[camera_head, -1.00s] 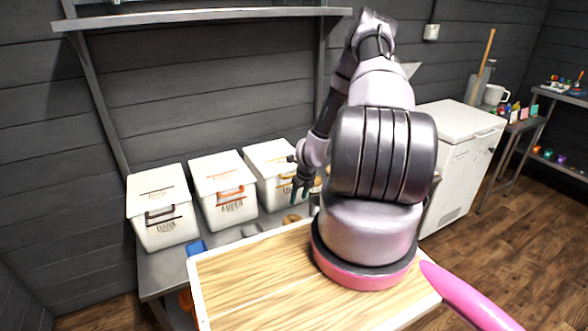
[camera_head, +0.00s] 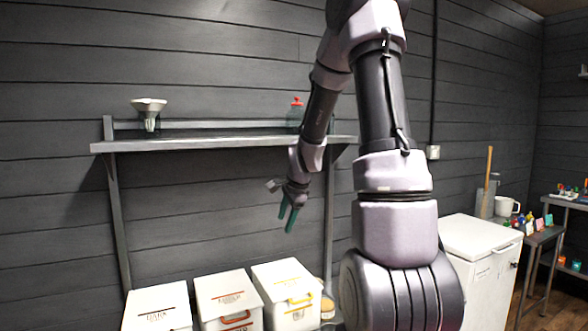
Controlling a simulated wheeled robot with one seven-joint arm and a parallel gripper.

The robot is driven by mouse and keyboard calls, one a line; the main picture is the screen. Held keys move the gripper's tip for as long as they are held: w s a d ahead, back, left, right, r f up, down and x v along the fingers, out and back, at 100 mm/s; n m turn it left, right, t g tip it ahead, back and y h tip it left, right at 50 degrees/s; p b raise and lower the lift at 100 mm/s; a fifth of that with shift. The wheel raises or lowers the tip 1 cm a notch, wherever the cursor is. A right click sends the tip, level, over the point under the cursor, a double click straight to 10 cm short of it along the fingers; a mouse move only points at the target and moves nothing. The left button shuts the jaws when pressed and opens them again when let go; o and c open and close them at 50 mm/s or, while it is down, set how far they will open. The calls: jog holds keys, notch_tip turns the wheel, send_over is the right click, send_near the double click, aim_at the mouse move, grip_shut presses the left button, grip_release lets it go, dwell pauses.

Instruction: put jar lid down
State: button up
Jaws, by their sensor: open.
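My gripper (camera_head: 288,222) is open and empty, its green fingers pointing down. It hangs in front of the dark wall, above the bins and below the level of the wall shelf. A tan round thing (camera_head: 327,304), low beside the right-hand bin, may be a jar top or lid; it is partly hidden and too small to tell. The counter surface in front of the bins is out of view, so I see no other lid.
Three white lidded bins (camera_head: 228,297) stand in a row below. The wall shelf (camera_head: 225,142) holds a metal funnel (camera_head: 149,108) and a red-topped bottle (camera_head: 296,112). A white chest (camera_head: 482,252) stands at right. My arm blocks the middle right.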

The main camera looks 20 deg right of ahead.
jog(key=s+a+r+n, duration=0.3)
jog(key=s+r, duration=0.3)
jog(key=r, duration=0.1)
jog(key=s+a+r+n, duration=0.3)
jog(key=s+r+n, duration=0.15)
jog(key=r, duration=0.25)
jog(key=s+a+r+n+t, duration=0.1)
jog(key=s+r+n, duration=0.1)
jog(key=s, duration=0.5)
jog(key=s+a+r+n+y, duration=0.1)
jog(key=s+r+n, duration=0.2)
jog(key=s, duration=0.4)
jog(key=shift+s+r+n+t, duration=0.3)
jog(key=shift+r+n+t, duration=0.1)
jog(key=shift+r, duration=0.1)
